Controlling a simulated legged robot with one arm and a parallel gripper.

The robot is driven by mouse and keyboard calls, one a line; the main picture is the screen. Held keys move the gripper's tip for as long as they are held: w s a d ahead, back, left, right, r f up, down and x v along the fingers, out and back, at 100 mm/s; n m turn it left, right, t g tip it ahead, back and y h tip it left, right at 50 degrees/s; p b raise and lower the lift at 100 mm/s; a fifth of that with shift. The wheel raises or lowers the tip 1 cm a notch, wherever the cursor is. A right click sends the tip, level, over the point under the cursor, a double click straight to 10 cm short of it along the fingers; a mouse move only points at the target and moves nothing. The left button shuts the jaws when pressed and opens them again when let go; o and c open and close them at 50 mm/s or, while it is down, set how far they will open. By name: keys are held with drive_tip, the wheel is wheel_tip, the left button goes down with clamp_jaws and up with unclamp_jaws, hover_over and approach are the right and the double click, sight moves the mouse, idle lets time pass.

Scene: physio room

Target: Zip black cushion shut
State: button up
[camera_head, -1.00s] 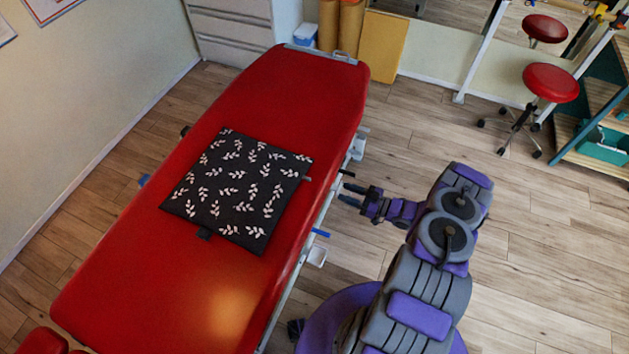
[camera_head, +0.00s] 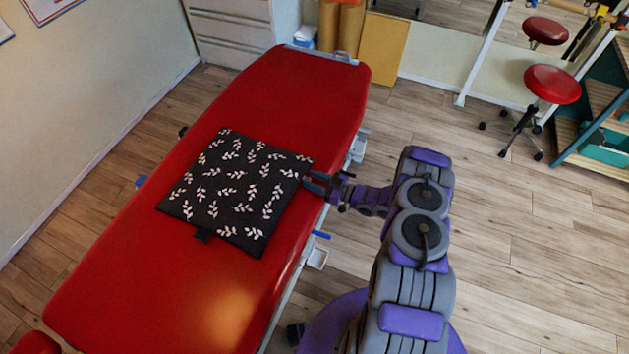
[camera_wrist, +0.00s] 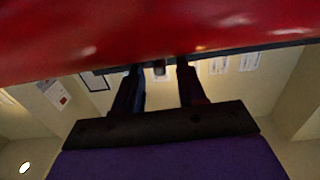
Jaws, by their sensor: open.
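The black cushion (camera_head: 236,192) with a white leaf pattern lies flat on the red treatment table. A small dark tab (camera_head: 203,235) sticks out at its near edge. My gripper (camera_head: 309,181) is at the table's right edge, its fingertips close to the cushion's right corner. The wrist view shows the two fingers (camera_wrist: 160,78) apart, with a small dark piece (camera_wrist: 159,68) between their tips. I cannot tell whether the fingers touch it. The zip line itself cannot be made out.
The red table (camera_head: 290,95) is bare around the cushion. A blue lever (camera_head: 321,234) sticks out from its right side below my gripper. A red stool (camera_head: 552,84) stands on open floor at the right. A drawer cabinet (camera_head: 232,30) stands behind the table.

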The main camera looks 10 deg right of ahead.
clamp_jaws()
idle(0.6)
